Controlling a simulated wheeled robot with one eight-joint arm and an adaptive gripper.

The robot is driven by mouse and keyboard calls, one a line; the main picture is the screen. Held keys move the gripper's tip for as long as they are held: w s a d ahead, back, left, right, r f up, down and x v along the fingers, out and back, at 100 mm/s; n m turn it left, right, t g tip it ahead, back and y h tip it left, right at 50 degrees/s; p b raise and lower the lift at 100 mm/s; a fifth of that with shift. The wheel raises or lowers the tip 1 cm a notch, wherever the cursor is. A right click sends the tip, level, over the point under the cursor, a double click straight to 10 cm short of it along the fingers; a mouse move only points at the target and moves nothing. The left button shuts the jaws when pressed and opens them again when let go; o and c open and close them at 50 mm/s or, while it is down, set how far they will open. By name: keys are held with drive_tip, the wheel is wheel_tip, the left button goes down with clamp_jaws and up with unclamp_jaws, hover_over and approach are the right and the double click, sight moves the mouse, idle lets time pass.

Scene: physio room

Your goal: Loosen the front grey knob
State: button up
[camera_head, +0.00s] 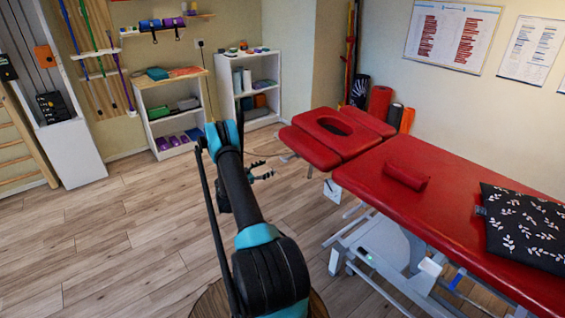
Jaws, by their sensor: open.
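My gripper (264,171) is in the middle of the head view, at the far end of my arm. Its dark fingers are apart and point right, with nothing seen between them. The red treatment table (450,180) stands to the right; its head section (331,137) with a dark oval face hole lies beyond and to the right of the gripper. The gripper appears apart from it. Small grey parts (289,157) show at the left edge of the head section. I cannot tell whether one of them is the front grey knob.
A red bolster (405,176) and a patterned black cushion (525,228) lie on the table. Its white frame (375,246) stands below. White shelves (173,120) and a white cabinet (72,153) line the back. Wooden floor (125,235) is clear on the left.

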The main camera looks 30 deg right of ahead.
sight(283, 159)
drive_tip(key=d, duration=1)
drive_tip(key=shift+w+d, duration=0.35)
drive_tip(key=shift+w, duration=0.05)
drive_tip(key=c, duration=1.2)
drive_tip(key=shift+o, duration=0.2)
